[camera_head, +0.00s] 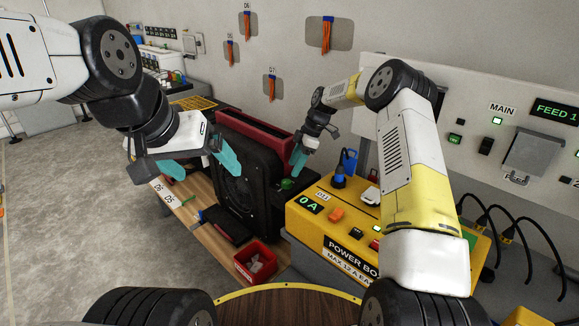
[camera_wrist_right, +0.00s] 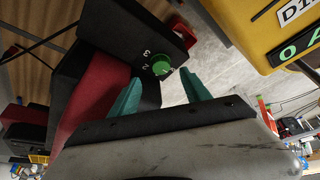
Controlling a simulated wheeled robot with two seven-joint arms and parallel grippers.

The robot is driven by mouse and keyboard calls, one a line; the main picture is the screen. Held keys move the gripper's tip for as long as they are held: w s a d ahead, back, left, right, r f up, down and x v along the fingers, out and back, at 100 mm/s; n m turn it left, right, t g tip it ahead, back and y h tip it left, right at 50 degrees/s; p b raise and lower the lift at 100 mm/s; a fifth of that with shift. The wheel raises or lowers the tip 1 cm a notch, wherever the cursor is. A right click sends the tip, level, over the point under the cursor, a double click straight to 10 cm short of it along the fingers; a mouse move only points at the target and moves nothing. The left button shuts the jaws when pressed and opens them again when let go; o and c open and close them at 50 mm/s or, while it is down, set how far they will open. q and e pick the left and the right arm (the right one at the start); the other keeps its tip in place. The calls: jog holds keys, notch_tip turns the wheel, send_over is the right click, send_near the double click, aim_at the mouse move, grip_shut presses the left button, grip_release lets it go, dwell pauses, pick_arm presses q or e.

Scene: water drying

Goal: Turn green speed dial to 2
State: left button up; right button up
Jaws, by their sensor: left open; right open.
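The green speed dial (camera_head: 287,184) sits on a black control box at the right side of the large black fan (camera_head: 243,180). The right wrist view shows the round green dial (camera_wrist_right: 161,65) with the digits 3 and 2 on the panel near it; I cannot tell where its pointer stands. My right gripper (camera_head: 299,157) is open just above the dial, its teal fingertips (camera_wrist_right: 163,92) close to the dial, with no clear grip on it. My left gripper (camera_head: 198,160) is open and empty, in front of the fan's upper left.
The yellow power box (camera_head: 310,235) stands right of the fan. A red bin (camera_head: 262,262) lies in front on the wooden workbench (camera_head: 205,208). A wall panel (camera_head: 480,95) with hanging black cables is at the right. Grey floor (camera_head: 60,200) is open at the left.

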aim_at(287, 181)
jog(key=x, duration=0.6)
jog(key=shift+s+a+f, duration=0.1)
jog(key=shift+f, duration=0.15)
grip_shut()
